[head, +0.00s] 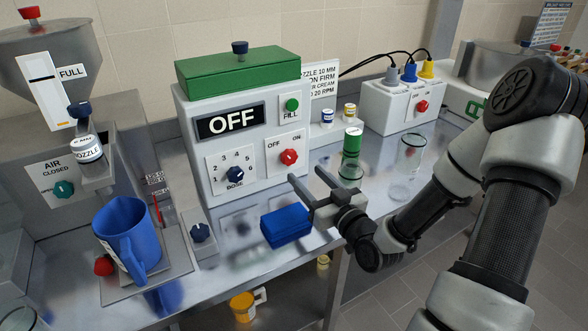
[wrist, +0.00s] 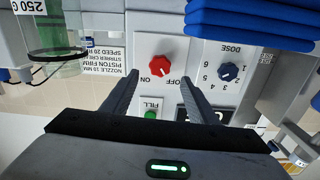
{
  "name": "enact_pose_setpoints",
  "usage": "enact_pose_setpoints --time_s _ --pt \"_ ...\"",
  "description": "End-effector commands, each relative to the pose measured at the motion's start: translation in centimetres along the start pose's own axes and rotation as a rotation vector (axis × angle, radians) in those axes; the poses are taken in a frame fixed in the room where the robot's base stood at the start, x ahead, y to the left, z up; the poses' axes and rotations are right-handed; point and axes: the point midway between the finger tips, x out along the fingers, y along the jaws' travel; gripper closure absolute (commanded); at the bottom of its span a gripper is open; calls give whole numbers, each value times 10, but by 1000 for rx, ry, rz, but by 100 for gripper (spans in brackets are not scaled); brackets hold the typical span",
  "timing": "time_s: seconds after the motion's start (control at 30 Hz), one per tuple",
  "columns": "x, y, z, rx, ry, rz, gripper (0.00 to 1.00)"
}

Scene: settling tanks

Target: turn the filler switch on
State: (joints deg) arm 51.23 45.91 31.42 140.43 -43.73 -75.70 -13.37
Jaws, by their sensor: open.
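The filler (head: 197,137) is a white box with a green top and a black display (head: 229,121) reading OFF. Its switch is a red knob (head: 289,157) between OFF and ON labels on the right of the front face. In the wrist view the scene is upside down, and the red knob (wrist: 162,58) shows just beyond the fingertips. My gripper (head: 308,177) is open and empty, in front of and slightly below the knob, apparently apart from it. Its two fingers (wrist: 157,75) also show in the wrist view. I cannot tell the knob's exact angle.
A dark blue dose dial (head: 235,174) sits left of the switch, a green FILL button (head: 292,105) above. A folded blue cloth (head: 287,228) lies below my gripper. A blue jug (head: 127,232) stands left.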

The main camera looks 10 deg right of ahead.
Motion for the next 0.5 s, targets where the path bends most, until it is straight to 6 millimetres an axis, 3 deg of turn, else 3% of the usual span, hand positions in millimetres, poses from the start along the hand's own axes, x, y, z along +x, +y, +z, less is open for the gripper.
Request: enact_pose_setpoints --time_s 0.2,0.5 --pt "46 -1 -1 0 1 -3 46" --pt "78 0 0 1 -1 0 46"
